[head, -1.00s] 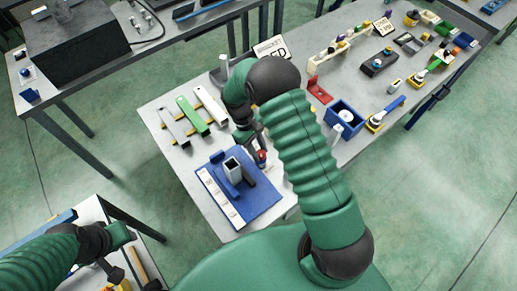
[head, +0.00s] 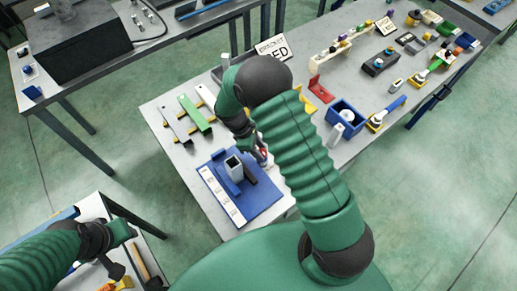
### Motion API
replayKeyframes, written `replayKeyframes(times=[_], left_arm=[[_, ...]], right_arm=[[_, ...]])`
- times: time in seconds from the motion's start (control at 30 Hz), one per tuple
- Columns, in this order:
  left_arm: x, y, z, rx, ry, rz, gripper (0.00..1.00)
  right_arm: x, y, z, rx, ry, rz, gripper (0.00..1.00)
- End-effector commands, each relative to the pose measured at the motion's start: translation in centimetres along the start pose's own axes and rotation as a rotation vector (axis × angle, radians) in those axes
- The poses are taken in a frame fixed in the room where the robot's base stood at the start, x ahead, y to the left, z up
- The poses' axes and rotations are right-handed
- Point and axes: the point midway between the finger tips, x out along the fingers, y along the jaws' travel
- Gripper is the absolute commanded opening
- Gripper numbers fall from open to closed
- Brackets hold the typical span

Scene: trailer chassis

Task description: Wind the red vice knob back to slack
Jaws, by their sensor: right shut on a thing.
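A blue vice (head: 219,164) stands on a blue base plate (head: 262,199) on the table in front of me. A grey square tube (head: 235,173) stands upright between its jaws. The red vice knob (head: 263,153) shows only as a small red patch at the vice's far right side, mostly hidden by my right arm. My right gripper (head: 259,151) is shut at the knob; its fingers are largely covered by my wrist. My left gripper (head: 117,268) hangs over the lower-left table, away from the vice, its fingers too dark to read.
A blue box (head: 346,122), a red bracket (head: 318,88) and a white sign (head: 274,48) stand to the right and back. A white labelled strip (head: 221,195) edges the base plate.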

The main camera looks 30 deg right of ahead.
Motion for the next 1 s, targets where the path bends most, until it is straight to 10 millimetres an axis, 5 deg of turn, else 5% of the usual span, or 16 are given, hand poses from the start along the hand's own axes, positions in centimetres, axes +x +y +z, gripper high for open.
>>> replayKeyframes(times=[0.33,0.37,0.5,0.83,1.0], left_arm=[[0.0,0.0,0.0,0.0,0.0,0.0,0.36],[0.0,0.0,0.0,0.0,0.0,0.0,0.36],[0.0,0.0,0.0,0.0,0.0,0.0,0.36],[0.1,0.0,0.0,0.0,0.0,0.0,0.36],[0.9,0.0,0.2,0.0,0.0,0.0,0.36]], right_arm=[[0.1,-0.1,0.5,0.001,-0.011,-0.004,0.0],[0.1,0.0,0.5,0.001,-0.011,-0.004,0.36],[0.1,0.0,0.3,0.001,-0.007,-0.002,0.54],[-0.3,0.1,0.0,0.0,-0.003,0.001,0.54],[-3.0,0.2,-0.1,0.002,0.001,0.005,0.54]])
